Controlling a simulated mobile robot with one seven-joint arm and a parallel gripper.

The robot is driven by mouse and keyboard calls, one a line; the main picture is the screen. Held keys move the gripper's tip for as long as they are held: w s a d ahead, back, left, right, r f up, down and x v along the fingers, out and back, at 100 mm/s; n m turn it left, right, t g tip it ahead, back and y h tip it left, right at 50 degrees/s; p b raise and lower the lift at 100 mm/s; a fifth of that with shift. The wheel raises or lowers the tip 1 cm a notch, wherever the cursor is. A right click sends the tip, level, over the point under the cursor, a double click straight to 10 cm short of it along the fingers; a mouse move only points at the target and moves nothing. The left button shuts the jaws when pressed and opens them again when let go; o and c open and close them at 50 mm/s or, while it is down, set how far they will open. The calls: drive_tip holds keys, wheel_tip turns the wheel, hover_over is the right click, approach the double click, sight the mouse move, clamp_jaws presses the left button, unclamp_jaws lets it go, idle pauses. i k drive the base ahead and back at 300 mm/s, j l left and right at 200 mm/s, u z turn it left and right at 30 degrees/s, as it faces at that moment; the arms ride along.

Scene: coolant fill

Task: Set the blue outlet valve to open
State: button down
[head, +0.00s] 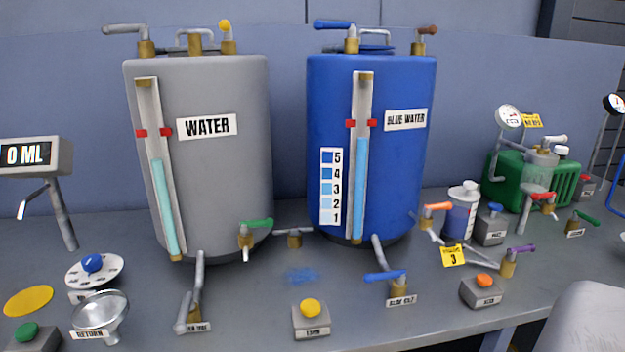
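The blue outlet valve (398,284) sits on the bench in front of the blue tank (400,180), at the foot of a grey pipe that slopes down from the tank. It has a brass body and a blue lever (384,276). The lever lies roughly level and points left from the body, across the line of the pipe. A white label (401,300), which seems to read "BLUE OUT", is in front of it. Nothing touches the lever. My gripper is not in view.
A grey water tank (225,180) stands left of the blue one. A grey box with a yellow button (311,308) is left of the valve, and one with an orange button (484,281) is right. A purple-handled valve (509,262) is further right. A pale rounded shape fills the bottom right corner.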

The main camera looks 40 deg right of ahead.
sight(400, 275)
drive_tip(key=z, duration=1.55)
